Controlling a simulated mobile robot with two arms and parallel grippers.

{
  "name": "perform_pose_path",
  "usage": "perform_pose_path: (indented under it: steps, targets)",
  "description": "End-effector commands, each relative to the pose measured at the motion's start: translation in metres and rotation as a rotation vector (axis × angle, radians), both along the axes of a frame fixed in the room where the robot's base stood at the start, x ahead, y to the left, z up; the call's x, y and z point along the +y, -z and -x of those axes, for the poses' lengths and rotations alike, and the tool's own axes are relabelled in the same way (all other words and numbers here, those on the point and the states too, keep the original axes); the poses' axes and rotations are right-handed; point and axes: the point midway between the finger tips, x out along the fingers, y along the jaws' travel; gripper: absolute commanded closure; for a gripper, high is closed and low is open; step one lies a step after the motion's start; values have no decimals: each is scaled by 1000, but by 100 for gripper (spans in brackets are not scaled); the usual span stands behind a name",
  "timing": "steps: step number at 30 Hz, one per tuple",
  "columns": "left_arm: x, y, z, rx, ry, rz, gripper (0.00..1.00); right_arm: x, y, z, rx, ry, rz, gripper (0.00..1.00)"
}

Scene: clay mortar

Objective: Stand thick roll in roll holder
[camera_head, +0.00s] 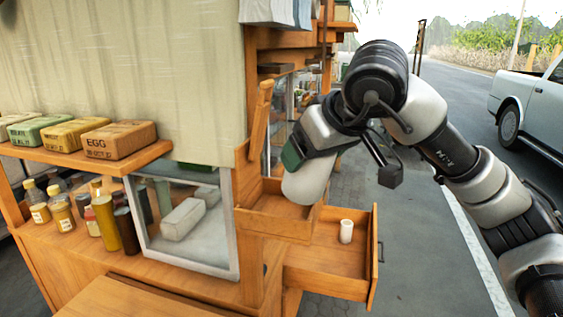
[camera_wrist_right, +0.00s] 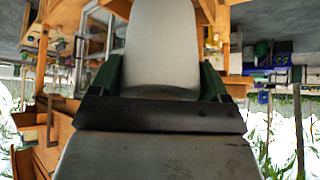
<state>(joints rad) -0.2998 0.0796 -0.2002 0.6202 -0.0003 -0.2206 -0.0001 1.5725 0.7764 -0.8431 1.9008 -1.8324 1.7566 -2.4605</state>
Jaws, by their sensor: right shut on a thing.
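My right gripper (camera_head: 300,158) comes in from the right and is shut on the thick roll (camera_head: 305,186), a pale grey-white cylinder. The roll is slightly tilted, with its lower end at the open wooden box (camera_head: 270,226) that looks like the roll holder. I cannot tell whether that end touches the box's floor. In the right wrist view, the roll (camera_wrist_right: 163,45) fills the space between the dark green fingers (camera_wrist_right: 160,82). My left gripper is not in view.
A pulled-out wooden drawer (camera_head: 325,281) below the box holds a small white roll (camera_head: 346,231). A glass case (camera_head: 190,225) and bottles (camera_head: 107,217) are at left.

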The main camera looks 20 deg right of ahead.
Motion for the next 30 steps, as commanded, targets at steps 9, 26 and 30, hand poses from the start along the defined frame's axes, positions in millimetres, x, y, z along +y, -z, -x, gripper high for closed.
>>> perform_pose_path:
  steps: [9,26,30]
  targets:
    - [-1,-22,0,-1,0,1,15,16,31,-50,4,-1,1,51]
    - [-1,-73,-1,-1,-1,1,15,26,45,-81,251,1,75,51]
    - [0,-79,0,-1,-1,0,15,26,62,-83,295,0,90,51]
